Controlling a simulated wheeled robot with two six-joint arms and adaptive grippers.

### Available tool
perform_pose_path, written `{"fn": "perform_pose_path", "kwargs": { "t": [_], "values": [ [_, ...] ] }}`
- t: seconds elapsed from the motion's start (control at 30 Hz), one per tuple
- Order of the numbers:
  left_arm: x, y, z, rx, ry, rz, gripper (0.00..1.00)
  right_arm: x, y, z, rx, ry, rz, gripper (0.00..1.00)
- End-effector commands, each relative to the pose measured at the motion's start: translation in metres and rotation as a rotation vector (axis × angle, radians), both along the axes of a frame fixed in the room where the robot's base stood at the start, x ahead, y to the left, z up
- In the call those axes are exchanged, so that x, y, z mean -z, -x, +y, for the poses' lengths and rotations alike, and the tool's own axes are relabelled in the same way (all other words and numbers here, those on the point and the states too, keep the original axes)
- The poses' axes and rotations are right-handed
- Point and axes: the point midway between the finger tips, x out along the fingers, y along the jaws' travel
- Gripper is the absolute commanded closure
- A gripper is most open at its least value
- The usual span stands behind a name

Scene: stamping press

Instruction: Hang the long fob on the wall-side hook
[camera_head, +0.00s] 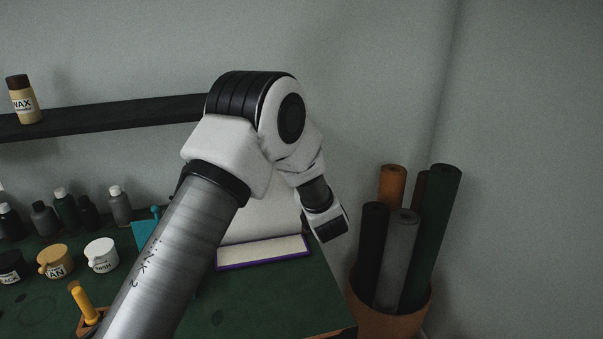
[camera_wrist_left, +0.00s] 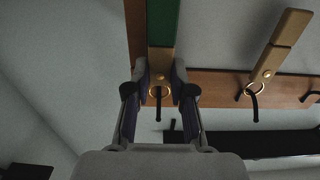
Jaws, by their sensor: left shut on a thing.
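My left gripper (camera_wrist_left: 158,92) shows in the wrist view with its two fingers closed around the tan end of a green and tan fob (camera_wrist_left: 162,30). The fob's far end runs out of the top of the picture. Its brass ring (camera_wrist_left: 158,91) sits between the fingertips, overlapping a black hook (camera_wrist_left: 158,110) at the end of the wooden rack (camera_wrist_left: 205,82). I cannot tell whether the ring is around the hook or only in front of it. In the head view my left arm reaches towards the wall; the fob and fingers do not show. My right gripper is not in view.
A tan fob (camera_wrist_left: 279,45) hangs by its ring on the neighbouring hook (camera_wrist_left: 254,104); another hook (camera_wrist_left: 311,96) is further right. In the head view, a pot (camera_head: 369,316) of rolls stands right of the green bench (camera_head: 275,295), and a dark shelf (camera_head: 110,117) runs along the wall.

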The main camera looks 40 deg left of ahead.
Motion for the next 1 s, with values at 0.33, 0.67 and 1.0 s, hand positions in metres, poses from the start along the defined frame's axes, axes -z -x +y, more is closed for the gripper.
{"fn": "perform_pose_path", "kwargs": {
  "t": [0.33, 0.67, 1.0],
  "values": [
    [0.0022, -0.0029, 0.0034, 0.0, -0.001, -0.001, 1.0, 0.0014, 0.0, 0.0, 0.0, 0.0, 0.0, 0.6],
    [0.0039, -0.0027, 0.0033, 0.0, -0.001, 0.001, 1.0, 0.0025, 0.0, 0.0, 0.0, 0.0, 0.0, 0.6],
    [0.0076, -0.0026, 0.0033, 0.0, -0.001, 0.001, 0.59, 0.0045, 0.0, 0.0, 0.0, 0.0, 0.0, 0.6]
  ]
}}
